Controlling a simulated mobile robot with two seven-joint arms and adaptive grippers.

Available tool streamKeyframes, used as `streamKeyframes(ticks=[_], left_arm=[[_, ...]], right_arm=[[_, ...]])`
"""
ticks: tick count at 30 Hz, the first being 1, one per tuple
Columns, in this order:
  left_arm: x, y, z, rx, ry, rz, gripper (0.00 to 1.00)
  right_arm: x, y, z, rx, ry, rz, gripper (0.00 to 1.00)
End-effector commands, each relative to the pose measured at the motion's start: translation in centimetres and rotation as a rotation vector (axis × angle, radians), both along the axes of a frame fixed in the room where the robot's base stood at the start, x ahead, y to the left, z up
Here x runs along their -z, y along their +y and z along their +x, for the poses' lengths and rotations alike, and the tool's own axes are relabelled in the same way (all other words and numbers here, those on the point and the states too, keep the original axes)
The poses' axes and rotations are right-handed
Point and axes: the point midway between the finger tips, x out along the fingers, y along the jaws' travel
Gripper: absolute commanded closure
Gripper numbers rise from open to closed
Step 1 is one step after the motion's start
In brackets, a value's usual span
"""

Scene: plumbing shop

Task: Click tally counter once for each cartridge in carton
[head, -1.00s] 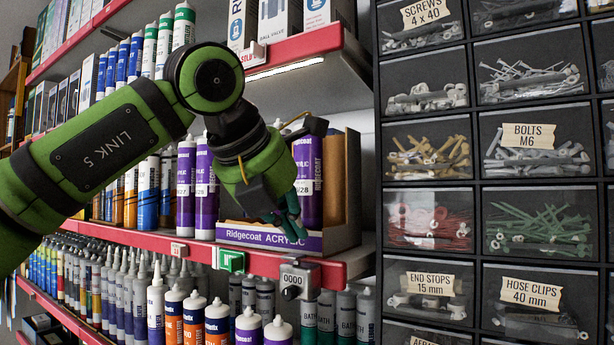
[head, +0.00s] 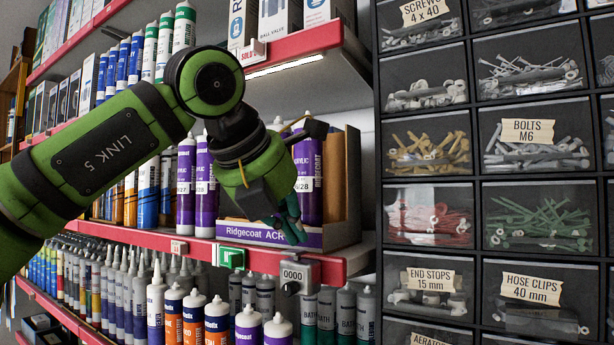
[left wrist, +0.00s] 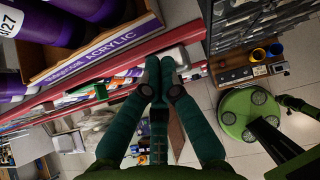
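The open carton (head: 230,234), marked Ridgecoat Acrylic, stands on the red-edged shelf. A purple cartridge (head: 309,180) stands inside it; my arm hides part of the interior, so I cannot tell how many it holds. The carton's edge (left wrist: 115,45) and purple cartridges also show in the left wrist view. The grey tally counter (head: 298,274) is mounted at the shelf edge below the carton and reads 0000. My left gripper (head: 294,228) is in front of the carton's right part, above the counter. In the left wrist view its teal fingers (left wrist: 160,75) are together and hold nothing visible. My right gripper is out of view.
Several cartridges (head: 217,320) fill the shelf below. A black drawer cabinet (head: 480,175) stands close on the right.

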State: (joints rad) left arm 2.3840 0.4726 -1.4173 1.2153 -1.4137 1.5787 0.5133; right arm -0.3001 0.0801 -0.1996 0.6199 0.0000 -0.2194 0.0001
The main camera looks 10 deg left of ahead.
Motion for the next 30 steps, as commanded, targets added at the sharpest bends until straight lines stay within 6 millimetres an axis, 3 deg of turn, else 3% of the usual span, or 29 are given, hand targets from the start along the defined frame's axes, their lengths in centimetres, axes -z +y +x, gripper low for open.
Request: streamKeyframes(ticks=[30], left_arm=[[0.88,0.02,0.0,0.0,0.0,0.0,1.0]], right_arm=[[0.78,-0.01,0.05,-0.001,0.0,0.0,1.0]])
